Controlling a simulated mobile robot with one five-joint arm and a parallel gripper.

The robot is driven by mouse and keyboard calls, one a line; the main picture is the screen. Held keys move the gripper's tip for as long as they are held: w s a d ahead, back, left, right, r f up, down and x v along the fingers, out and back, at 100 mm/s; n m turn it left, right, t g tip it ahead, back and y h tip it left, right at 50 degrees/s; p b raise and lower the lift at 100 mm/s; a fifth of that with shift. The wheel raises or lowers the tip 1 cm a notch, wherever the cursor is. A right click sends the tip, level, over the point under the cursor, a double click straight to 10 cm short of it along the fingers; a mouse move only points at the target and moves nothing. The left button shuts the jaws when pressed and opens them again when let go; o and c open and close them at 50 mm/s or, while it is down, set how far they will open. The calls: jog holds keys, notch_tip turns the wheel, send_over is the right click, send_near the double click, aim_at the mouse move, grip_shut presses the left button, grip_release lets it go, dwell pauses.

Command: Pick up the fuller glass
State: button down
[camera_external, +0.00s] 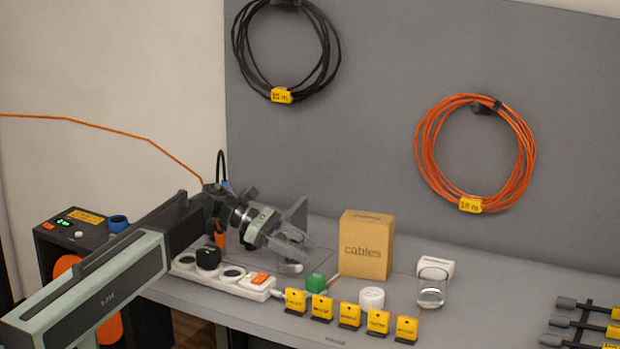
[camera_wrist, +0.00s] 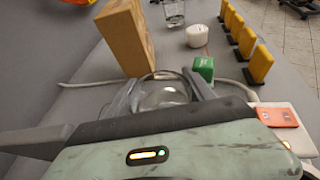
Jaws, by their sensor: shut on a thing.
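My gripper (camera_external: 292,236) is shut on a clear glass (camera_external: 290,262), low over the bench just behind the power strip. In the wrist view the held glass (camera_wrist: 162,94) sits between the two fingers, its round rim facing the camera. Some clear liquid seems to show low in it, but the fingers hide part and I cannot tell the level. I cannot tell whether it touches the bench. A second clear glass (camera_external: 432,287) stands upright at the right, with water in its lower part; it also shows at the top of the wrist view (camera_wrist: 174,13).
A cardboard cables box (camera_external: 366,246) stands right of my gripper. A green block (camera_external: 316,283), a white round piece (camera_external: 371,299) and a row of yellow tags (camera_external: 349,314) lie in front. A white power strip (camera_external: 220,275) is under my arm. Coiled cables hang on the wall.

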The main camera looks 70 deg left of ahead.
notch_tip(320, 180, up, 9)
jog(key=p, duration=0.8)
